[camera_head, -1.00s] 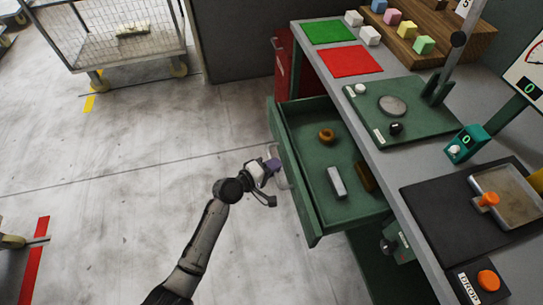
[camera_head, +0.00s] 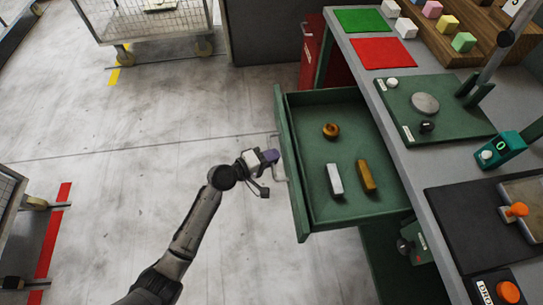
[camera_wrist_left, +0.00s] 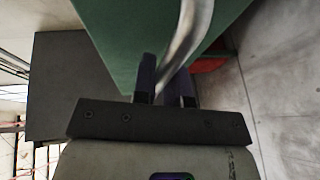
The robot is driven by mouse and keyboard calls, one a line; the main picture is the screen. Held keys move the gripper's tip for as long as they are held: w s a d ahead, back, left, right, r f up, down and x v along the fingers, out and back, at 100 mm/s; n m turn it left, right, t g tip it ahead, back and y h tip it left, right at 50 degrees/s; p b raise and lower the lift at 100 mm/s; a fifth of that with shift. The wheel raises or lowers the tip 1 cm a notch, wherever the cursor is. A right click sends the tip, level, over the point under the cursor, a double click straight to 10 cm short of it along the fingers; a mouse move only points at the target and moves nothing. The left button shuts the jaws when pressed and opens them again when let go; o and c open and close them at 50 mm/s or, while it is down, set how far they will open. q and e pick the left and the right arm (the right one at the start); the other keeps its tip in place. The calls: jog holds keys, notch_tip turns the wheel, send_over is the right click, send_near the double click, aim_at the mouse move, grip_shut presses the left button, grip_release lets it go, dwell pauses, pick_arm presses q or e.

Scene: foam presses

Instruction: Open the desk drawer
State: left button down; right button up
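The green desk drawer (camera_head: 318,213) is pulled well out from under the grey desktop, and its inside shows. It holds a brass ring (camera_head: 330,130), a silver block (camera_head: 335,179) and a brass block (camera_head: 367,176). My left gripper (camera_head: 271,157) is at the metal handle (camera_head: 281,173) on the drawer's front. In the left wrist view, the handle bar (camera_wrist_left: 187,32) runs down between the two purple fingers (camera_wrist_left: 165,85), which look closed on it. The exact contact is partly hidden. My right gripper is not in view.
The desktop (camera_head: 395,125) carries a green mat (camera_head: 362,20), a red mat (camera_head: 384,52), coloured cubes and a press with a green base (camera_head: 450,125). A red cabinet (camera_head: 313,55) stands behind the drawer. A wire cart (camera_head: 150,22) stands at the back.

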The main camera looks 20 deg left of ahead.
pick_arm(q)
jog(key=c, duration=1.2)
grip_release()
jog(key=p+v, duration=0.2)
jog(key=v, duration=1.1)
jog(key=shift+s+a+r+p, duration=0.1)
jog(key=shift+s+a+p, duration=0.15)
jog(key=shift+s+p, duration=0.05)
